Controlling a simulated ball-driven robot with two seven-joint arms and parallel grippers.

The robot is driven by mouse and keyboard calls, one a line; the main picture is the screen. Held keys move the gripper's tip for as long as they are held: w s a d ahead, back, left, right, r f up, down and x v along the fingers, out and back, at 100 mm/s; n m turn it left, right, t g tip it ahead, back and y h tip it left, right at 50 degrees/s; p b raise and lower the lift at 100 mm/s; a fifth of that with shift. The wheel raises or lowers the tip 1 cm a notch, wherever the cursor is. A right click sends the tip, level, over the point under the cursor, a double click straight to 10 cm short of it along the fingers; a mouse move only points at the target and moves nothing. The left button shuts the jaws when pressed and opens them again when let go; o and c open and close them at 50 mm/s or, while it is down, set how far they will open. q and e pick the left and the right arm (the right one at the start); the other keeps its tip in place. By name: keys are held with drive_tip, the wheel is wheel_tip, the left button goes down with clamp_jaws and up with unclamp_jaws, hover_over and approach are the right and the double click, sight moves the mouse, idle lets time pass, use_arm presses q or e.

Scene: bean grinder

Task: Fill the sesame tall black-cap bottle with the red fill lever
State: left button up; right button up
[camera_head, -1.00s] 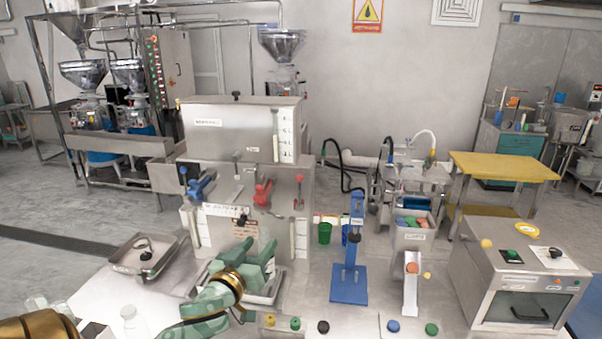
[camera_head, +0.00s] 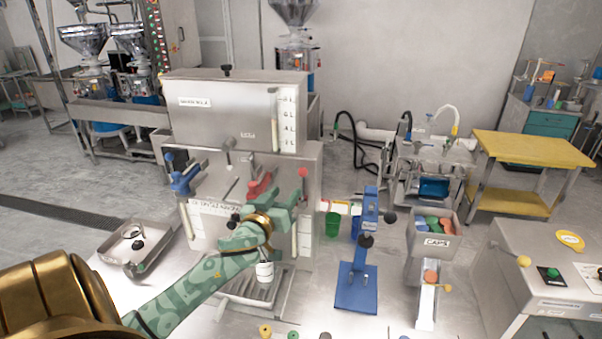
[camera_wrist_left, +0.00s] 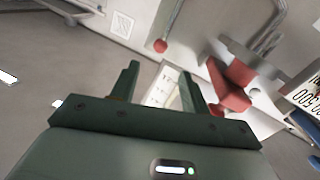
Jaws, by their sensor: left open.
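My left gripper (camera_head: 298,193) is open and empty, raised in front of the steel filling machine (camera_head: 236,98). Its fingers (camera_wrist_left: 160,85) also show apart in the wrist view. The red-knobbed lever (camera_head: 303,172) is just above the fingertips in the head view; its red ball (camera_wrist_left: 160,46) is ahead of them in the wrist view, with no contact visible. A red valve (camera_head: 260,184) sits left of the fingers, and also shows in the wrist view (camera_wrist_left: 228,85). A pale bottle (camera_head: 265,271) stands on the drip tray (camera_head: 238,291) below my wrist, its top partly hidden.
A blue-handled valve (camera_head: 184,178) is at the machine's left. A blue press stand (camera_head: 357,285) and a caps bin (camera_head: 432,243) stand to the right. A metal tray (camera_head: 135,247) lies at left. Several coloured caps line the front edge.

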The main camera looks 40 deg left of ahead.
sight(301, 175)
use_arm(q)
drive_tip(key=x, duration=0.9)
drive_tip(key=shift+w+f, duration=0.1)
drive_tip(key=shift+w, duration=0.1)
drive_tip(key=shift+w+a, duration=0.3)
drive_tip(key=shift+w, duration=0.3)
use_arm(e)
drive_tip(key=shift+w+a+r, duration=0.15)
drive_tip(key=shift+w+a, duration=0.4)
drive_tip(key=shift+w, duration=0.2)
use_arm(q)
clamp_jaws()
use_arm(e)
drive_tip(key=shift+s+d, duration=0.1)
drive_tip(key=shift+d, duration=0.15)
